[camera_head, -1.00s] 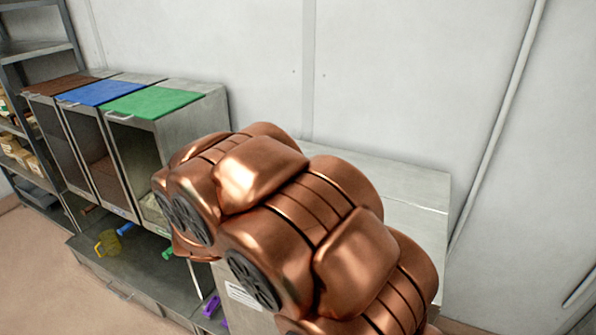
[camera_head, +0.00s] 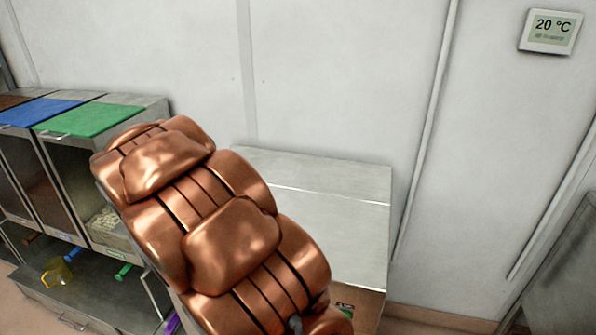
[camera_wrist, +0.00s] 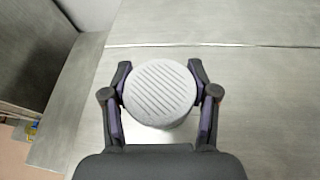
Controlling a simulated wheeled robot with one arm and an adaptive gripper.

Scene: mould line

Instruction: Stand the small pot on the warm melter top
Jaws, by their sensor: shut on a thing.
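In the wrist view a round, light grey pot (camera_wrist: 160,92) with a ribbed top sits between the two dark fingers of my gripper (camera_wrist: 160,98). The fingers press on it from both sides. It is over a pale grey metal top (camera_wrist: 240,70), the likely melter top; I cannot tell whether it touches it. In the head view this flat metal top (camera_head: 335,205) lies right of my copper arm, against the wall. My arm hides the gripper and the pot there.
Bins with a green lid (camera_head: 90,118) and a blue lid (camera_head: 38,112) stand at the left. A wall display (camera_head: 550,31) reads 20 °C. The visible metal top is bare.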

